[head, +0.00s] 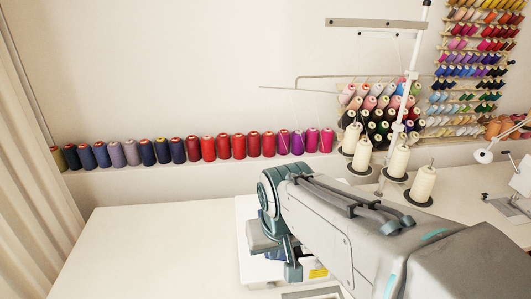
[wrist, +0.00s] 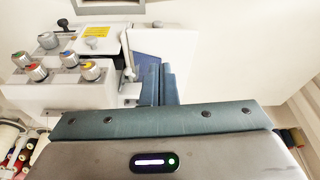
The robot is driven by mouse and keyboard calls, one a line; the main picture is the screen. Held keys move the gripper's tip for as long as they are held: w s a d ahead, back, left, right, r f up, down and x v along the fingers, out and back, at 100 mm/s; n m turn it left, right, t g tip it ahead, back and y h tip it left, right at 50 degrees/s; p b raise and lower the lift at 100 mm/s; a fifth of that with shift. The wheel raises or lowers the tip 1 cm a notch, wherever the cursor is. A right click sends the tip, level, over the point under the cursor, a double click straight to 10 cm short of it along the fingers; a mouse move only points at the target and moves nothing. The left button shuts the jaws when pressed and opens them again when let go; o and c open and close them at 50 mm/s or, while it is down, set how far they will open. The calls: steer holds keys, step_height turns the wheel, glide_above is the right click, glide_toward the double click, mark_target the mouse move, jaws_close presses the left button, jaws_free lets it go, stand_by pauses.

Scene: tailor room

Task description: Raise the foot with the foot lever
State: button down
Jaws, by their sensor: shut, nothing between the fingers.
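A white sewing machine (wrist: 105,95) fills the upper left of the wrist view, with several coloured-cap dials and a yellow label. In the head view the sewing machine (head: 245,215) is mostly hidden behind my arm. My gripper (wrist: 159,85) is shut and empty, its two teal fingers side by side, pointing at the machine's front beside a blue panel (wrist: 146,48). In the head view my gripper (head: 292,271) is low in the middle, over the machine. I cannot tell whether the fingers touch it. I cannot make out the foot lever or the presser foot for certain.
A white table (head: 150,250) lies clear to the left. A row of thread spools (head: 208,148) lines the wall ledge. Cream cones (head: 397,161) stand around a thread-stand pole (head: 404,110) right behind my arm. Another machine (head: 522,180) is at the far right. A curtain (head: 30,170) hangs left.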

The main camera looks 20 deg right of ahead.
steer(key=w+d+r+m+t+h, duration=0.1)
steer(key=w+d+r+m, duration=0.3)
steer(key=w+r, duration=0.3)
steer(key=w+d+r+m+t+h+p, duration=0.1)
steer(key=w+d+r+m, duration=0.3)
steer(key=w+d+r, duration=0.3)
steer(key=w+r, duration=0.1)
steer(key=w, duration=0.3)
steer(key=shift+w+h, duration=0.35)
steer(key=shift+h, duration=0.05)
steer(key=p+x, duration=0.1)
steer(key=x, duration=0.9)
steer(key=shift+w+f, duration=0.1)
steer(key=s+a, duration=0.1)
steer(key=s+a+p, duration=0.1)
steer(key=shift+s+a, duration=0.2)
steer(key=shift+s, duration=0.1)
steer(key=shift+s+a+f, duration=0.1)
steer(key=shift+a+f, duration=0.05)
steer(key=shift+f, duration=0.1)
steer(key=shift+s+f+b, duration=0.1)
steer(key=shift+s+b, duration=0.05)
steer(key=shift+b, duration=0.55)
